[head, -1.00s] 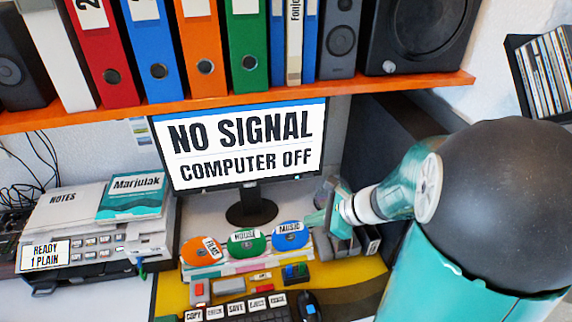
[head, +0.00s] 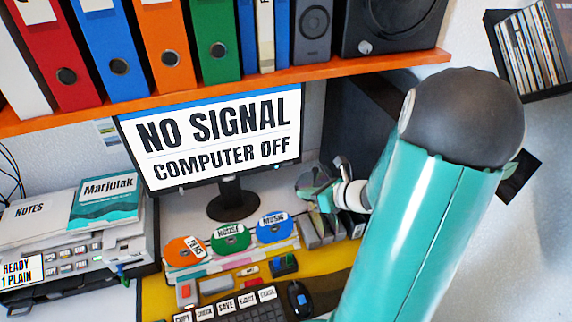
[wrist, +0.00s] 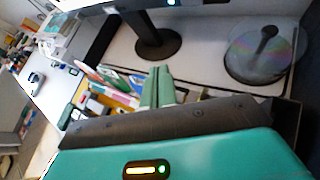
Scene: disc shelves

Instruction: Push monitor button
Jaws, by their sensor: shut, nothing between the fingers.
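The monitor (head: 210,140) stands on the desk under the shelf and reads "NO SIGNAL COMPUTER OFF". A small lit cyan button (head: 277,167) sits on its lower right bezel. The button (wrist: 171,2) also shows at the top edge of the wrist view, just under the screen. My gripper (head: 312,199) is right of and below the button in the head view, apart from the monitor. In the wrist view my gripper's green fingers (wrist: 158,86) are together and empty, pointing towards the monitor's stand. My arm partly hides the area right of the monitor.
A spindle of clear discs (wrist: 262,50) stands right of the monitor's foot (wrist: 150,45). Orange, green and blue discs (head: 231,238) rest before the monitor, with a keyboard (head: 240,308) in front. The orange shelf (head: 240,86) with binders and speakers overhangs the monitor.

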